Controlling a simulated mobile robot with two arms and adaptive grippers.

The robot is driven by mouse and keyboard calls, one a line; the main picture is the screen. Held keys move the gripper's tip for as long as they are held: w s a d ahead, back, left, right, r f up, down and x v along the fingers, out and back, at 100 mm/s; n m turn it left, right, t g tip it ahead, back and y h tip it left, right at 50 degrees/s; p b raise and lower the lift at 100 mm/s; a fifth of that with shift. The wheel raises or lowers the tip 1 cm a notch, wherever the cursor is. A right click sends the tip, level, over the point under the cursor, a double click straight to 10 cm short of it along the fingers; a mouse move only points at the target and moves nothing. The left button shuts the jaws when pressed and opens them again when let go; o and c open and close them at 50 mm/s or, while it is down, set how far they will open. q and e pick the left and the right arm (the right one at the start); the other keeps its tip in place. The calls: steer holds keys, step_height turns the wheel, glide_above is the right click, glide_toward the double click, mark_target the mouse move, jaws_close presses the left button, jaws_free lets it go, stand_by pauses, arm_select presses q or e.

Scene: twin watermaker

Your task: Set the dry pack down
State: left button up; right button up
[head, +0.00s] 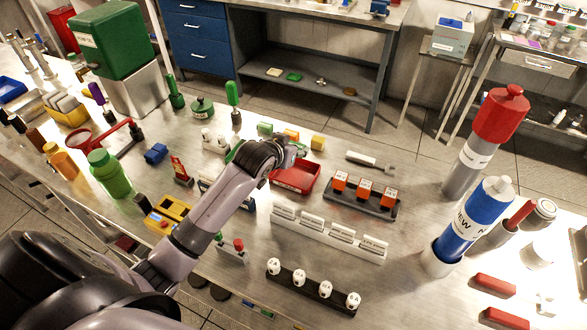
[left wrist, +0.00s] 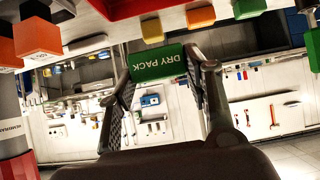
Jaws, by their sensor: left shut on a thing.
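My left gripper (left wrist: 155,75) is shut on the dry pack (left wrist: 157,63), a green block with white "DRY PACK" lettering that reads upside down in the left wrist view. In the head view my left gripper (head: 291,150) is above the bench, just behind the red tray (head: 297,187). The dry pack cannot be made out clearly there. My right gripper is not in view.
Green (head: 265,128), orange (head: 291,135) and yellow (head: 317,143) blocks stand behind the gripper. A dark rack with orange-topped blocks (head: 365,190) and a white slotted rack (head: 328,233) are nearby. Tall red (head: 497,115) and blue (head: 478,215) cylinders stand at right.

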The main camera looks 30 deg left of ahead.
arm_select(q)
glide_above(293, 179)
step_height(293, 179, down, 5)
steer(key=shift+w+r, duration=0.1)
steer(key=shift+f+p, duration=0.3)
steer(key=shift+f, duration=2.05)
steer(key=shift+f, duration=0.1)
steer(key=o, duration=1.2)
steer(key=shift+o, duration=0.2)
steer(key=v, duration=1.2)
steer(key=shift+r+b, duration=0.2)
steer(key=shift+b, duration=0.2)
